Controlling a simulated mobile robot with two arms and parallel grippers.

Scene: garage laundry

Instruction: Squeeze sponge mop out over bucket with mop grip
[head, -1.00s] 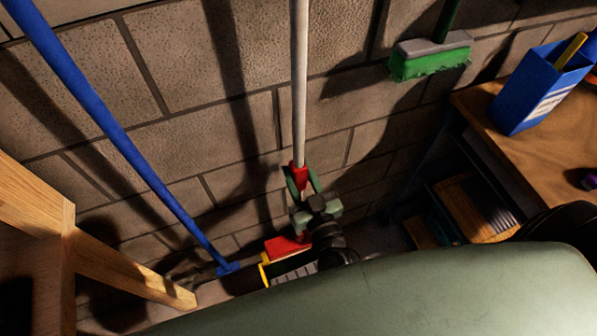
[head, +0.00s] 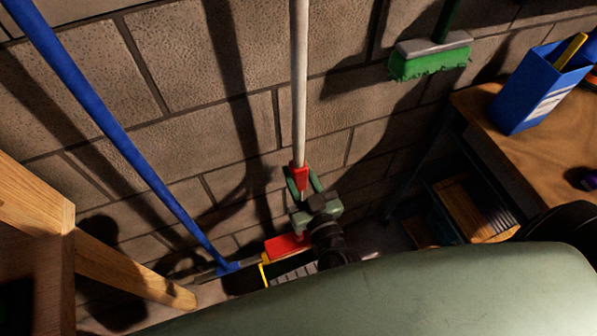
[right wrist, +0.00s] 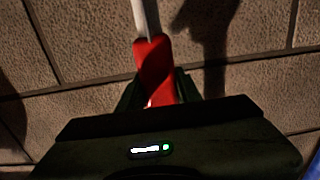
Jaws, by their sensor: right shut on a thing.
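The sponge mop has a white pole (head: 299,90) that stands nearly upright by the wall, with a red mop grip (head: 299,175) on its lower part. My right gripper (head: 303,184) is shut on the red grip, which also shows between the fingers in the right wrist view (right wrist: 154,70). Below it a red part (head: 287,246), seemingly of the mop head, shows at the bucket. The bucket (head: 265,272) shows a yellow edge and a grey ribbed part; my green body hides the rest. I cannot tell whether the sponge is compressed. My left gripper is not in view.
A blue pole (head: 125,140) leans at the left, its foot near the bucket. A wooden frame (head: 125,265) stands at the lower left. A green brush (head: 430,62) hangs on the block wall. A wooden table (head: 500,105) with a blue box (head: 538,90) is at the right.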

